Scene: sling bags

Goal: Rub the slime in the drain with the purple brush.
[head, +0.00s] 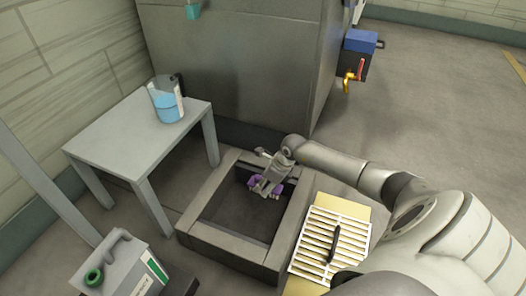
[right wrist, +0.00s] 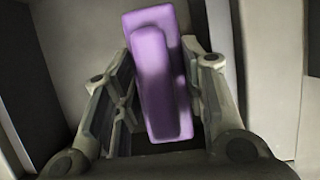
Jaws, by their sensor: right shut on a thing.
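The drain (head: 222,248) is a square pit with a raised grey rim on the floor, in the middle of the head view. Its inside is dark, and I cannot make out the slime as a separate patch. My right gripper (head: 268,187) is at the far right part of the pit, pointing down into it. It is shut on the purple brush (head: 254,184), which also shows between the fingers in the right wrist view (right wrist: 160,80). The brush's underside is hidden, so I cannot tell whether it touches the drain floor. My left gripper is out of view.
A slotted grate (head: 312,246) lies right of the drain. A grey table (head: 125,135) with a jug of blue liquid (head: 166,100) stands at the left. A jerrycan (head: 122,266) is at the lower left. A large grey tank (head: 250,60) stands behind the drain.

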